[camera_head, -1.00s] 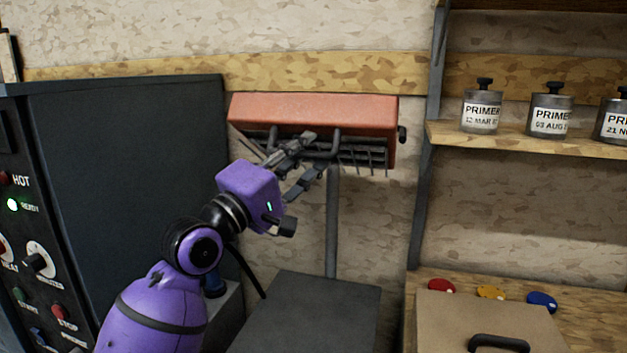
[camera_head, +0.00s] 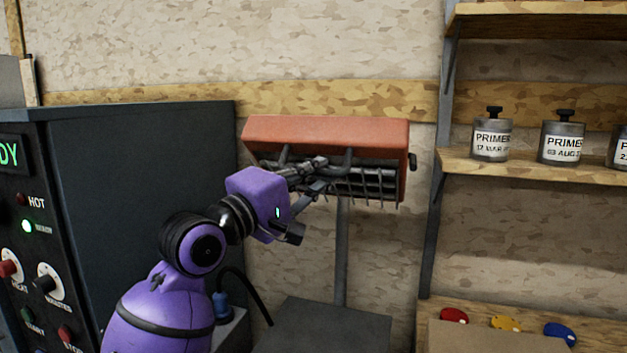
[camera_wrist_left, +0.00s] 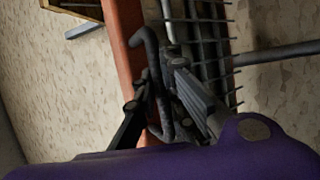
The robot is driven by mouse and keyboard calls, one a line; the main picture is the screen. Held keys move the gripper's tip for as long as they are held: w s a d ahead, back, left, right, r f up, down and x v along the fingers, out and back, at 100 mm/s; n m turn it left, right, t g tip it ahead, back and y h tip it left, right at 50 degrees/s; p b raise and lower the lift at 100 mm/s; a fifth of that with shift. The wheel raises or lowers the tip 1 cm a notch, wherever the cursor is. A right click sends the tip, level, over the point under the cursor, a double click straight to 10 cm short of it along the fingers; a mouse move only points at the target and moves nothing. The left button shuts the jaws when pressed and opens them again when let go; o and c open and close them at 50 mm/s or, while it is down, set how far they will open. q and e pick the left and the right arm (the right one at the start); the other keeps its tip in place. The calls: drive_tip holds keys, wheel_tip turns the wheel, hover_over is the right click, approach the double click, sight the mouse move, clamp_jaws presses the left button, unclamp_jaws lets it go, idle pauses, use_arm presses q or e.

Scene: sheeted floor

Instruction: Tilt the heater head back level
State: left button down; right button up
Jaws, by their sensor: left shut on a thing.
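The heater head (camera_head: 330,130) is an orange-red box with a dark wire grille (camera_head: 375,183) on its lower front, on a grey post (camera_head: 341,255). Its grille faces forward and down, so the head is tilted. A dark bar handle (camera_head: 348,160) stands out in front of the grille. My left gripper (camera_head: 314,170) is shut on this handle near its left half. In the left wrist view the fingers (camera_wrist_left: 160,98) close around the dark handle (camera_wrist_left: 146,45), beside the grille (camera_wrist_left: 210,40) and the orange housing (camera_wrist_left: 122,50). My right gripper is not in view.
A dark oven cabinet (camera_head: 150,190) with knobs stands close on the left. Shelves (camera_head: 540,165) with primer tins (camera_head: 492,138) stand on the right. Red, yellow and blue discs (camera_head: 505,323) lie lower right. A grey box top (camera_head: 325,330) is below the heater.

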sight(326, 119)
use_arm(q)
drive_tip(key=r+g+y, duration=0.1)
drive_tip(key=r, duration=0.1)
drive_tip(key=w+r+n+g+y, duration=0.1)
drive_tip(key=r+g, duration=0.1)
drive_tip(key=w+r+n+g+y, duration=0.1)
drive_tip(key=r, duration=0.1)
drive_tip(key=shift+d+r, duration=0.3)
drive_tip(key=shift+r, duration=0.05)
drive_tip(key=shift+w+r+g, duration=0.25)
drive_tip(key=shift+g, duration=0.05)
drive_tip(key=shift+w+d+r, duration=0.15)
drive_tip(key=shift+w+r, duration=0.35)
drive_tip(key=shift+w+d+r, duration=0.15)
drive_tip(key=shift+w+r, duration=0.3)
drive_tip(key=shift+r, duration=0.2)
drive_tip(key=c, duration=1.8)
unclamp_jaws()
drive_tip(key=shift+f, duration=0.1)
drive_tip(key=v, duration=1.2)
drive_tip(key=shift+d, duration=0.1)
